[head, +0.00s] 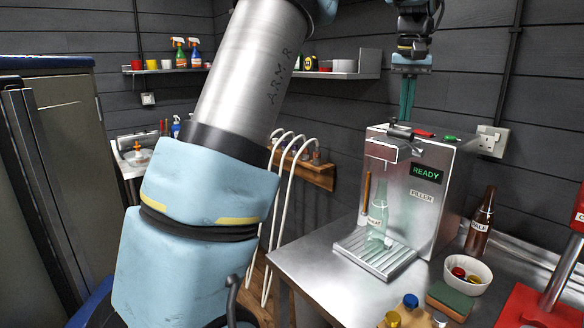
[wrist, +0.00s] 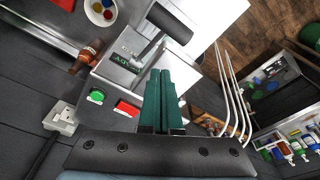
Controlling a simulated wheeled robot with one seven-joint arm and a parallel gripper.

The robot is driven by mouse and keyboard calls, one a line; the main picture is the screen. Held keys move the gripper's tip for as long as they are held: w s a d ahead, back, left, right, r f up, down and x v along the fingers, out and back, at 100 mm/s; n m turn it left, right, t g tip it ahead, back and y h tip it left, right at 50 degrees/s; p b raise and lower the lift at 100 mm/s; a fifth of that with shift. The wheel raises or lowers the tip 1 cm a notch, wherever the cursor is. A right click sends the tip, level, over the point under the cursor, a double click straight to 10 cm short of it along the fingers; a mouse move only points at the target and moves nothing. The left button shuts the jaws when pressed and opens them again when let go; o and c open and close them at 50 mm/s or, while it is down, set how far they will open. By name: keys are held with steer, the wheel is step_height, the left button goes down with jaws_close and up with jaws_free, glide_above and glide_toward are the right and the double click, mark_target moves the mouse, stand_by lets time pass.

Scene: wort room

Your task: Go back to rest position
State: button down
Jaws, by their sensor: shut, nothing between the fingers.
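My gripper (head: 407,98) is shut and empty, pointing down above the steel filler machine (head: 434,197). Its two green fingers (wrist: 161,98) lie together in the wrist view, close over the machine's top. The filler shows a green READY display. A red button (wrist: 127,108) and a green button (wrist: 96,96) are on its top, beside the fingers. A pale green bottle (head: 377,215) stands upright in the filler bay on the drip tray (head: 375,252). Whether the fingertips touch the machine I cannot tell.
A brown bottle (head: 480,222) stands right of the filler. A white bowl of caps (head: 467,274), a green sponge (head: 450,300) and a red capper stand (head: 540,305) are at the counter's right. A wall shelf (head: 340,73) is behind. Open room lies above the counter's front left.

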steer(key=s+a+f+n, duration=0.1)
steer(key=a+f, duration=0.6)
steer(key=a, duration=0.3)
steer(key=s+a+f+n, duration=0.1)
steer(key=a+f, duration=0.5)
steer(key=a, duration=0.3)
steer(key=s+a+f+n+t, duration=0.1)
steer(key=s+a+f, duration=0.95)
steer(key=a, duration=0.25)
steer(key=s+f+g+b, duration=0.1)
steer(key=s+f+b, duration=0.2)
steer(key=f+b, duration=0.2)
steer(key=shift+s+a+f, duration=0.2)
steer(key=shift+a+f, duration=0.15)
steer(key=shift+f, duration=0.15)
steer(key=c, duration=1.6)
jaws_free()
